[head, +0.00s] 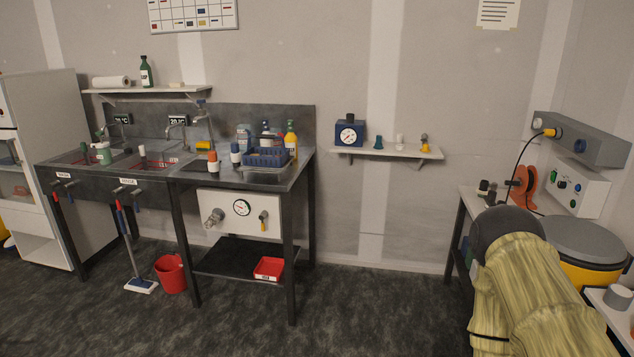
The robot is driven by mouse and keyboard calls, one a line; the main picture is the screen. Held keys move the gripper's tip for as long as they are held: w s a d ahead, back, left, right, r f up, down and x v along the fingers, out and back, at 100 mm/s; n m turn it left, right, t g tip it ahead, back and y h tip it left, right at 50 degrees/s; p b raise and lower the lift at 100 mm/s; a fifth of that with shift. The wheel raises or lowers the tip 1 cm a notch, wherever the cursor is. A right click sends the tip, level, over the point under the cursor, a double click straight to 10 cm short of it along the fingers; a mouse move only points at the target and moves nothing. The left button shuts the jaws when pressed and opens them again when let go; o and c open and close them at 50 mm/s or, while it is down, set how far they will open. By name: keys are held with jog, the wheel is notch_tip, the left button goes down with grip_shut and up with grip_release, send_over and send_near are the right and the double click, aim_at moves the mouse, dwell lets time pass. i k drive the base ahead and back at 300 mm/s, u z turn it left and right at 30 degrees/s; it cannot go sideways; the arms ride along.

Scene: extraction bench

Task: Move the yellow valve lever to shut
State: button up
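A small yellow valve lever (263,226) is on the right part of a white panel (228,229) under the bench at the left. It hangs roughly straight down, small in this view. On the same panel are a round gauge (241,207) and a grey knob or valve fitting (214,218). My arm, in a yellowish sleeve with a dark rounded joint, fills the lower right, far from the panel. I cannot make out my gripper; it seems hidden beyond that joint.
The steel bench (222,181) carries a blue rack (267,157) and bottles. A red bucket (171,273) and a mop (139,285) stand left of the panel. Dark floor (370,315) is clear between bench and arm.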

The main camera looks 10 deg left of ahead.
aim_at(264, 214)
jog(key=u, duration=0.45)
jog(key=i, duration=1.3)
jog(key=u, duration=0.4)
